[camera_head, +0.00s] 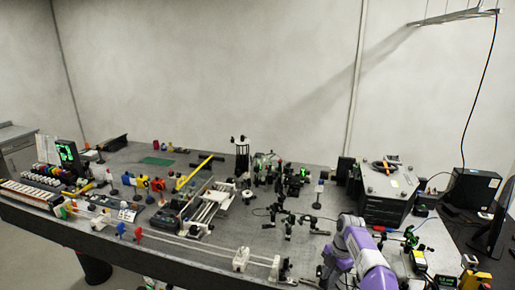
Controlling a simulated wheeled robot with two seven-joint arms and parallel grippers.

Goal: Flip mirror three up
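Several small dark optic mounts on posts (290,222) stand on the grey bench (215,262) right of the middle. More dark mounts (290,180) stand behind them, with small green lights among them. The mirrors are too small to tell which one is mirror three, or whether it is up or down. My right arm, white and purple, comes in at the bottom right. My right gripper (312,282) is low at the bench's front edge, small and partly cut off, apart from the dark mounts. Its fingers are not clear. My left gripper is out of view.
A large dark box (386,194) stands at the back right of the bench. A white slide frame (210,206) and coloured blocks (150,184) stand to the left. A thin rail (190,243) runs along the front to a white block (241,259). A black monitor (497,222) is at far right.

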